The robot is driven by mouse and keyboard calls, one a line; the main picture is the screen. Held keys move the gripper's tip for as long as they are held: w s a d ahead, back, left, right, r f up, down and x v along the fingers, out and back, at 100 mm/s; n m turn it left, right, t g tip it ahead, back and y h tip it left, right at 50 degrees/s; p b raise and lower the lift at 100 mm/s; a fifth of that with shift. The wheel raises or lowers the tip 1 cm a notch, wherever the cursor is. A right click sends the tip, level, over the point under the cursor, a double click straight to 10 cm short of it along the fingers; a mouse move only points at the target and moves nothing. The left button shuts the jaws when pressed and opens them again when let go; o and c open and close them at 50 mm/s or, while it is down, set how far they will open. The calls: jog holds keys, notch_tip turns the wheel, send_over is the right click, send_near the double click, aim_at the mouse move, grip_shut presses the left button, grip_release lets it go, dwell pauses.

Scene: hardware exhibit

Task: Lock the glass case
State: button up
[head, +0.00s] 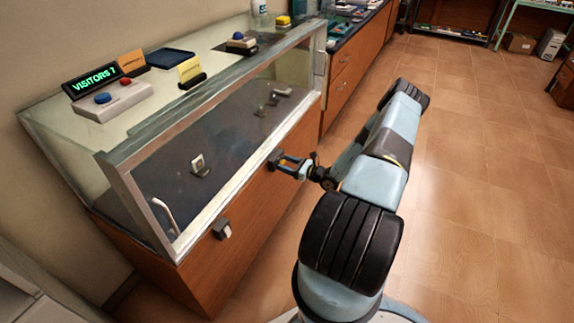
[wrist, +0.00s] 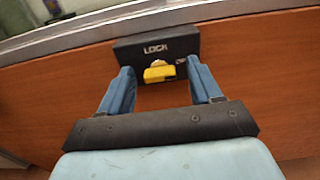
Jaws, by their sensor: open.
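The glass case (head: 230,110) stands on a wooden base against the wall, left of my arm in the head view. A black lock box labelled LOCK (wrist: 150,47) is mounted on the wooden front below the glass edge. It carries a yellow knob or key (wrist: 160,74), which appears to lie roughly sideways in the wrist view. My gripper (head: 287,163) is open at the lock box, its blue fingers on either side of the yellow piece. I see gaps between the fingers and the yellow piece. In the head view the gripper partly hides the lock.
A second small box with a light knob (head: 222,229) sits on the wooden front, nearer me. A VISITORS display (head: 92,80) and buttons stand on top. Tiled floor (head: 470,170) to the right is clear.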

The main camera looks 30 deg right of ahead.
jog(key=shift+c, duration=0.4)
jog(key=c, duration=1)
jog(key=shift+o, duration=0.2)
jog(key=shift+n, duration=0.3)
jog(key=n, duration=1.7)
jog(key=shift+s+a+f, duration=0.2)
jog(key=shift+a+f, duration=0.05)
jog(key=shift+a, duration=0.05)
jog(key=shift+n, duration=0.3)
jog(key=shift+f, duration=0.1)
